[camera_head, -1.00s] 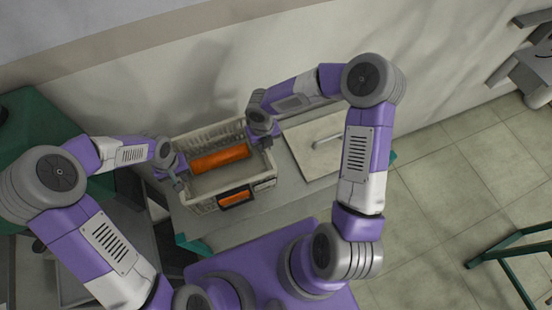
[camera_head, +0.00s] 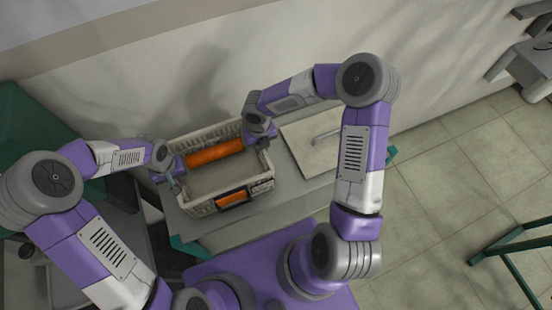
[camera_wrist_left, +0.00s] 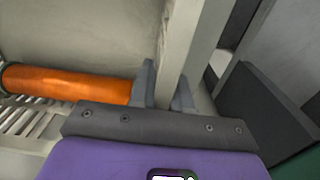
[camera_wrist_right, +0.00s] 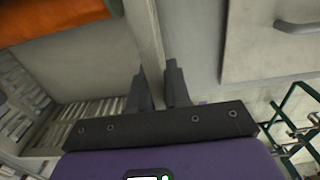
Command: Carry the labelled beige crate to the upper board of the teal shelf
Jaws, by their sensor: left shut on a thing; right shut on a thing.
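The beige crate (camera_head: 204,208) is in the middle of the head view, over a grey worktop. A small dark-framed label with orange (camera_head: 232,198) is on its near wall. An orange roll (camera_head: 214,153) lies inside along the far wall. My left gripper (camera_head: 172,182) is shut on the crate's left wall; in the left wrist view the wall stands between its fingers (camera_wrist_left: 166,88). My right gripper (camera_head: 262,139) is shut on the right wall, also between its fingers (camera_wrist_right: 158,88). I cannot tell whether the crate touches the worktop. A dark teal structure (camera_head: 30,135) stands at the far left, partly hidden by my left arm.
The grey worktop (camera_head: 240,235) has a teal edge. A pale panel with a handle (camera_head: 315,145) is right of the crate. A wall (camera_head: 150,95) runs behind. A green frame (camera_head: 512,258) stands at the right. Tiled floor between is free.

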